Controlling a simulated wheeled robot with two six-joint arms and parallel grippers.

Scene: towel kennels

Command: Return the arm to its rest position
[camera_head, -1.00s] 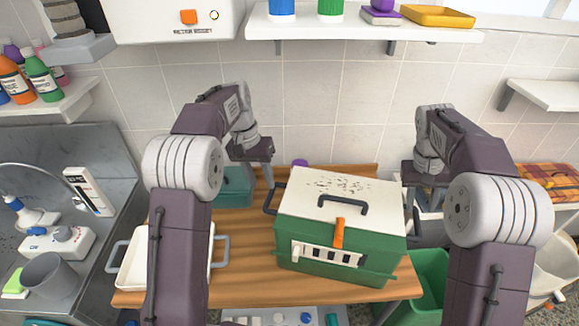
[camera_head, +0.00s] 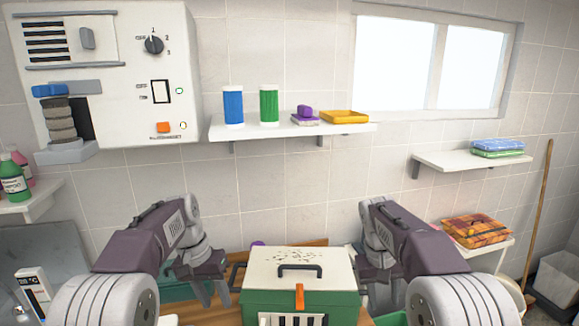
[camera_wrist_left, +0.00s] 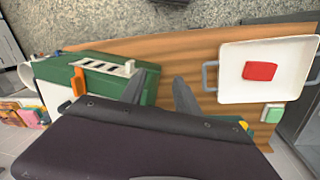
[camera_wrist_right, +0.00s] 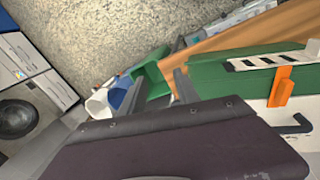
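My left gripper (camera_head: 207,288) is left of the green and white box (camera_head: 297,268) in the head view. Its two fingers stand apart and empty in the left wrist view (camera_wrist_left: 158,92). My right gripper (camera_head: 381,292) is to the right of the box. Its fingers also stand apart with nothing between them in the right wrist view (camera_wrist_right: 160,90). The box has a dark handle on its white lid and an orange latch, and its lower part is cut off in the head view. Neither gripper holds anything.
The box stands on a wooden table (camera_wrist_left: 205,60). A white tray (camera_wrist_left: 236,85) with a red item (camera_wrist_left: 260,71) shows in the left wrist view. A wall shelf (camera_head: 285,130) holds bottles and a yellow tray (camera_head: 344,117). A right shelf (camera_head: 470,160) holds folded towels (camera_head: 498,147).

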